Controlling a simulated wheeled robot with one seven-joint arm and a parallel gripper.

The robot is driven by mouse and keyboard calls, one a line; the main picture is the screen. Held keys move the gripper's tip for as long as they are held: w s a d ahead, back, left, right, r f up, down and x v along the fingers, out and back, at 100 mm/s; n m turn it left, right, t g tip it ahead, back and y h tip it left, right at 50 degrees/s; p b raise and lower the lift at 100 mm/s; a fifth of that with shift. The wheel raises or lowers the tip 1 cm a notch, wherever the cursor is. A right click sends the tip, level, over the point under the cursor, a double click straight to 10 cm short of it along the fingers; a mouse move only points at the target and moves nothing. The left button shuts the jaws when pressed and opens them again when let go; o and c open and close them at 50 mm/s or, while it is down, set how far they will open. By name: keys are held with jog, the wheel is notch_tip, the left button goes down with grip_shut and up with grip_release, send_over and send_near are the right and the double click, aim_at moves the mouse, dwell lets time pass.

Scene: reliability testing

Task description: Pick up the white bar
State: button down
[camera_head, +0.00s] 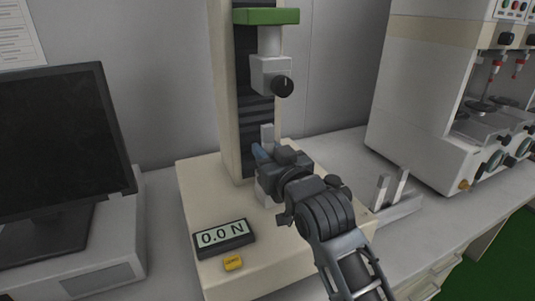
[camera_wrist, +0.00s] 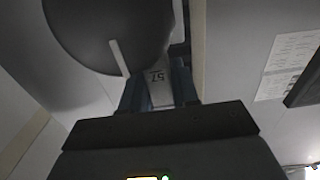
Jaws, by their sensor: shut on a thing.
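The white bar (camera_wrist: 158,85) carries the mark "57" and sits between my gripper's bluish fingers in the wrist view. My gripper (camera_wrist: 157,92) is shut on it. In the head view my gripper (camera_head: 262,154) is at the testing machine's column, below the upper clamp (camera_head: 270,73). A pale upright piece (camera_head: 267,133), which looks like the bar's top, shows just above my gripper and apart from the upper clamp. A pale block (camera_head: 265,190) shows below my gripper, partly hidden by it. I cannot tell whether the bar touches this block.
The upper clamp's dark knob (camera_head: 283,87) is close above; a large dark round part (camera_wrist: 110,30) overlaps the wrist view. A rack (camera_head: 398,208) with upright pale bars stands to the right.

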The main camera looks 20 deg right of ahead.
aim_at(268, 126)
jog(key=shift+s+r, duration=0.1)
jog(key=shift+r, duration=0.25)
notch_tip(268, 126, up, 6)
jog(key=shift+r, duration=0.2)
jog(key=s+p, duration=0.5)
jog(key=s, duration=1.4)
jog(key=shift+s, duration=0.35)
jog(key=shift+f, duration=0.15)
